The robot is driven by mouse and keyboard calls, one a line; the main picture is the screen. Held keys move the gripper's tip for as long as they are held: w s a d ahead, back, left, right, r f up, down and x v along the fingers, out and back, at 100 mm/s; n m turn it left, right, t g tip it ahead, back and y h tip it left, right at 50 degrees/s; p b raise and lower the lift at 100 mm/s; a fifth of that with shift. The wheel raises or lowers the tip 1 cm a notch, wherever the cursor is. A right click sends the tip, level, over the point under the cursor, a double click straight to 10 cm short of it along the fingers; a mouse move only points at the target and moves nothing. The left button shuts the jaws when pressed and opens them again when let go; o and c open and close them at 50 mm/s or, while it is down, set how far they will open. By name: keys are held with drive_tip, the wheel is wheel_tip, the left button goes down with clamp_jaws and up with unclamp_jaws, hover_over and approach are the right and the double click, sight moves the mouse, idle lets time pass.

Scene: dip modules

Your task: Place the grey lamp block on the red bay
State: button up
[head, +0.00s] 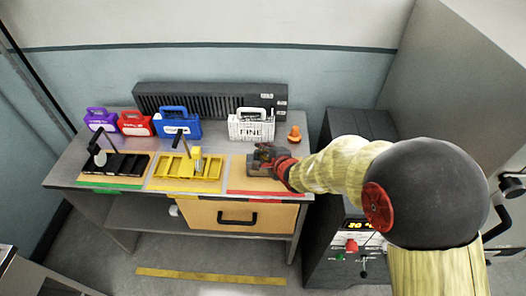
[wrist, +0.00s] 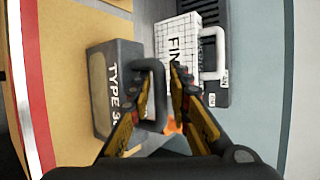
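The grey lamp block (head: 263,165) is a dark grey box with a loop handle, over the red bay at the right of the bench. In the wrist view the block (wrist: 103,95) shows a lettered side reading "TYPE 3". The red bay (head: 265,192) is a tan board with a red front strip; the strip also shows in the wrist view (wrist: 32,85). My gripper (wrist: 162,75) has one finger on each side of the handle bar, closed in on it. In the head view my gripper hides part of the block. Whether the block's base touches the board is unclear.
A white "FINE" case (head: 250,127) and an orange object (head: 294,134) stand behind the red bay. Blue (head: 178,127), red (head: 136,124) and purple (head: 101,120) cases stand further left. A yellow tray (head: 188,168) and a black tray (head: 117,165) occupy the bays to the left.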

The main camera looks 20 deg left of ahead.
drive_tip(key=shift+o, duration=0.9)
drive_tip(key=shift+r, duration=0.2)
drive_tip(key=p+v, duration=0.3)
drive_tip(key=v, duration=0.9)
drive_tip(key=shift+f, duration=0.1)
